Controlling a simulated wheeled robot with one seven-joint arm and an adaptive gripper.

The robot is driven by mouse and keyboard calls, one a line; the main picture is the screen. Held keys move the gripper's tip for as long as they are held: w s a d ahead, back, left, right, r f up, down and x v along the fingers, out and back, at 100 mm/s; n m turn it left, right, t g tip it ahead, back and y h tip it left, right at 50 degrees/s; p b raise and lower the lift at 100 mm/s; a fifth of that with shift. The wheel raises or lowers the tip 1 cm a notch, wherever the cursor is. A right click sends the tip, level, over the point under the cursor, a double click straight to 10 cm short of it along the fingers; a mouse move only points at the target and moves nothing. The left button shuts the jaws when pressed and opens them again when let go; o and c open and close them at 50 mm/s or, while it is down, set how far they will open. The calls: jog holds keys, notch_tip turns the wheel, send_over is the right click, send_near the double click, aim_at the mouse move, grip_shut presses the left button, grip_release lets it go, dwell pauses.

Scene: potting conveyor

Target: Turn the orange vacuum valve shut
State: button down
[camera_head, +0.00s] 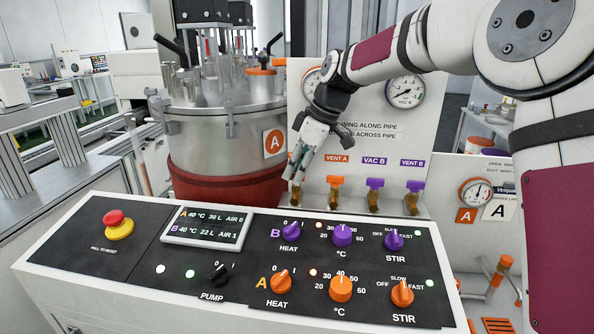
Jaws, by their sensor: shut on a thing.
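My gripper (297,170) reaches down in front of the white valve panel (410,150), at the left end of the valve row. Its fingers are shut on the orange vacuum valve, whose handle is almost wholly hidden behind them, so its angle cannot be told. The label above that valve is also covered. To its right is the orange VENT A valve (337,182), then the purple VAC B valve (375,184) and the purple VENT B valve (414,186). The panel's sign about wing along or across the pipe is partly covered by my gripper.
A control console (140,275) with orange and purple knobs and a red stop button (117,219) stands in front. A steel vessel marked A (215,135) is close left of my gripper. VAC B gauge (404,91) is above the valves.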

dwell(0.4)
jog(key=c, duration=1.7)
grip_release()
